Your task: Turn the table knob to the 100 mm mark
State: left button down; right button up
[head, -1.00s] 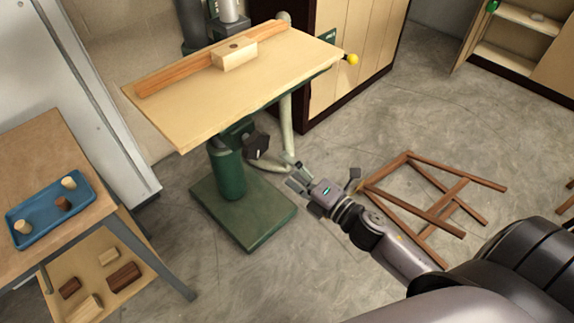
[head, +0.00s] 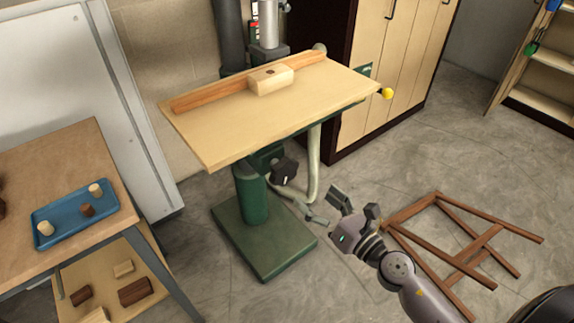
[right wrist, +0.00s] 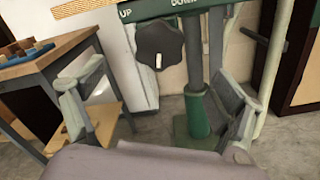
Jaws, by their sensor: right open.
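The table knob (head: 285,172) is a black, lobed hand knob under the wooden drill-press table (head: 215,145). In the right wrist view the knob (right wrist: 160,45) has a white pointer mark facing down, with the words UP and DOWN on the green edge above it. No mm scale can be read. My right gripper (head: 350,204) is low, to the right of and below the knob, apart from it. In the right wrist view the fingers of my right gripper (right wrist: 165,115) are spread wide and empty, with the knob ahead and above. My left gripper is not in view.
A green column and base (head: 265,240) stand under the table. A pale curved tube (head: 314,165) hangs beside the knob. A wooden frame (head: 470,250) lies on the floor at right. A workbench with a blue tray (head: 68,219) stands at left.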

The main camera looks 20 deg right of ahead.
aim_at(288, 172)
jog(key=p+x, duration=0.2)
jog(key=x, duration=0.7)
jog(key=shift+w+a, duration=0.15)
jog(key=shift+w, duration=0.2)
jog(key=shift+x, duration=0.75)
jog(key=c, duration=1.1)
jog(key=shift+m+p, duration=0.3)
jog(key=shift+m, duration=0.3)
jog(key=shift+c, duration=0.2)
jog(key=shift+f, duration=0.1)
jog(key=o, duration=1.1)
jog(key=shift+o, duration=0.2)
